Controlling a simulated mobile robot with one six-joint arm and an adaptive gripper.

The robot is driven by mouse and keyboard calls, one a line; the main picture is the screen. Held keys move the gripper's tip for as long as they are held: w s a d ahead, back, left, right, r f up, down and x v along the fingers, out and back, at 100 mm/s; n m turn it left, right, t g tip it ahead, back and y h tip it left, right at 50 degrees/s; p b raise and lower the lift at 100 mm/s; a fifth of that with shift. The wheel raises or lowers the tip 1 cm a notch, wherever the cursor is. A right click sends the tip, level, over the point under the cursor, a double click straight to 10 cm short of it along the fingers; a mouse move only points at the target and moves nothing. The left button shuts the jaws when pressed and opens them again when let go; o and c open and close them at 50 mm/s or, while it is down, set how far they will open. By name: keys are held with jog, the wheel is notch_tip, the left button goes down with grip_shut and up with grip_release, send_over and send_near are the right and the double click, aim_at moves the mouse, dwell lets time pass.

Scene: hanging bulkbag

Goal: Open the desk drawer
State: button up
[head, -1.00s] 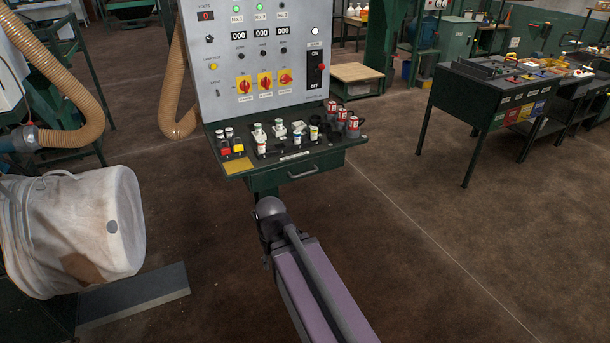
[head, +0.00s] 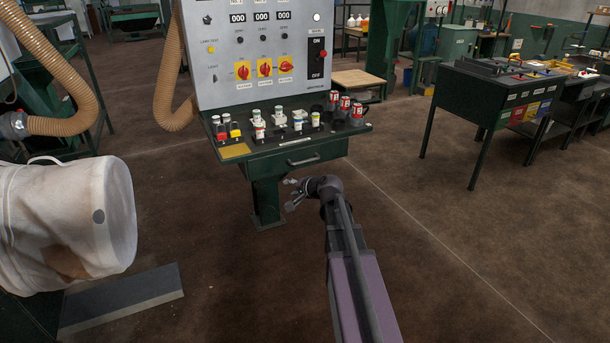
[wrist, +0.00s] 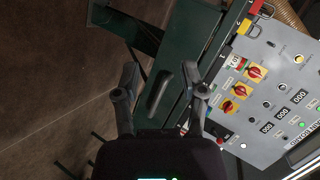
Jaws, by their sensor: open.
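The green desk drawer (head: 283,164) sits under the tabletop of the control desk and looks closed. Its grey bar handle (head: 304,160) is on the front, and the handle also shows in the wrist view (wrist: 158,93) between my fingers. My gripper (head: 290,194) is below and slightly left of the handle in the head view, apart from it. In the wrist view my gripper (wrist: 160,85) is open and empty, with its two fingers spread either side of the handle's line. The exact gap to the handle cannot be told.
A grey control panel (head: 263,60) rises behind. A white bulk bag (head: 75,225) hangs at the left. A dark green workbench (head: 470,105) stands at the right. The floor between is clear.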

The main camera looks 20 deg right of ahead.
aim_at(306, 161)
jog(key=w+d+m+t+h+b, duration=0.3)
jog(key=d+m, duration=0.3)
jog(key=d, duration=0.7)
jog(key=shift+w+d+m+t+b, duration=0.3)
jog(key=shift+w+t+b, duration=0.1)
jog(key=shift+t, duration=0.1)
jog(key=shift+w, duration=0.1)
jog(key=w+f+b, duration=0.1)
jog(key=w, duration=0.8)
jog(key=w+f+b, duration=0.1)
jog(key=w, duration=0.3)
jog(key=shift+w+a+f+b, duration=0.2)
jog(key=shift+a+f+b, duration=0.1)
